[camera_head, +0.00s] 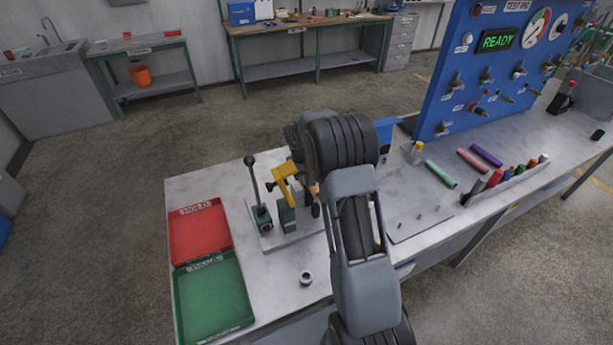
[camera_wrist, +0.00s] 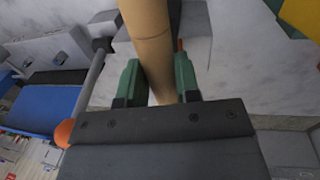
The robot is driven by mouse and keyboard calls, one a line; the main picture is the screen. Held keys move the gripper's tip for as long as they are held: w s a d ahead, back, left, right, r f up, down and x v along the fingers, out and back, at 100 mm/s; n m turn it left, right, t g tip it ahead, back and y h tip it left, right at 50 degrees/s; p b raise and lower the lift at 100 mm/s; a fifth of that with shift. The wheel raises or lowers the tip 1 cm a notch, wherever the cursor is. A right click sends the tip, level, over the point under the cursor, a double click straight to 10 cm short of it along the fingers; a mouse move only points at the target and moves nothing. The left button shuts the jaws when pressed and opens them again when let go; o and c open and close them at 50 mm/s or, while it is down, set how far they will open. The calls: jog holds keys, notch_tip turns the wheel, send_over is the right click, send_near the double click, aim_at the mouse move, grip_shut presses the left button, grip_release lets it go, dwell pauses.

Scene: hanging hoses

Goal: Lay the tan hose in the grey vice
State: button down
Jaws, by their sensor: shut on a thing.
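The tan hose (camera_wrist: 150,40) runs from the top edge of the wrist view down between the two green fingers of my gripper (camera_wrist: 158,78). The fingers are shut on the hose. A grey block (camera_wrist: 195,30) stands close to the right of the hose's upper part, and more grey shows to its left; this may be the grey vice. I cannot tell whether the hose lies in it. In the head view my arm hides my gripper and most of this spot; only a small tan piece (camera_head: 314,190) shows at the arm's left.
Left of my arm stand a green fixture with a black lever (camera_head: 252,175) and a yellow clamp (camera_head: 284,171). Red (camera_head: 199,232) and green (camera_head: 213,297) trays lie at the bench's left end. A metal ring (camera_head: 306,278) lies near the front. A blue test panel rises at the right.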

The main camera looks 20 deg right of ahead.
jog(key=shift+f+b, duration=0.65)
jog(key=shift+f, duration=0.35)
jog(key=c, duration=0.8)
grip_release()
jog(key=shift+s, duration=0.1)
jog(key=shift+o, duration=0.2)
notch_tip(320, 180, up, 14)
jog(key=a+b, duration=0.1)
jog(key=a, duration=0.1)
jog(key=shift+b, duration=0.3)
